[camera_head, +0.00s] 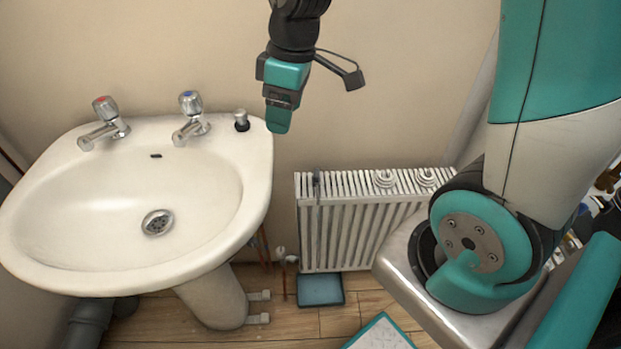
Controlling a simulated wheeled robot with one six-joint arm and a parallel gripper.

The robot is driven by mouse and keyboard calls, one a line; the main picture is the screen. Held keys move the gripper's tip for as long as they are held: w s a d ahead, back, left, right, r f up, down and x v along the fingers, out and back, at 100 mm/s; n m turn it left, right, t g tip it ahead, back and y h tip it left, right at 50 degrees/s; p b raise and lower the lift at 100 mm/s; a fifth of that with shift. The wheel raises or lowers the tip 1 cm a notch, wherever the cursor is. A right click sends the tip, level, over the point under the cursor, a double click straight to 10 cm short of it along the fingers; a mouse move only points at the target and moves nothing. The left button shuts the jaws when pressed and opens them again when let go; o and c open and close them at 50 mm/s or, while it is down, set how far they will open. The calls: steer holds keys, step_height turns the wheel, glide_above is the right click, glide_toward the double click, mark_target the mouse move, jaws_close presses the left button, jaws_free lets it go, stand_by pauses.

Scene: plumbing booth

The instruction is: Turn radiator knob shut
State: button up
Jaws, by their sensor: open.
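A white ribbed radiator (350,232) stands low against the wall, right of the sink. A small pale valve knob (281,253) on thin pipework shows by the radiator's lower left corner; it is small, and I cannot tell how far it is turned. My gripper (279,120) hangs in the air above and left of the radiator, pointing down, near the sink's right rim in the picture. It is open and holds nothing that I can see. It is well apart from the knob.
A white sink (75,225) with two taps, a left one (105,122) and a right one (190,120), fills the left side. A blue tray (320,290) lies on the wooden floor below the radiator. Two white round items (384,179) sit on the radiator's top.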

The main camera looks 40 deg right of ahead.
steer(key=n+h+b, duration=0.2)
glide_toward(317, 172)
steer(key=shift+g, duration=0.3)
steer(key=f, duration=0.5)
steer(key=f+b, duration=0.1)
steer(key=f, duration=0.3)
steer(key=shift+w+f, duration=0.2)
steer(key=shift+f, duration=0.2)
steer(key=c, duration=0.9)
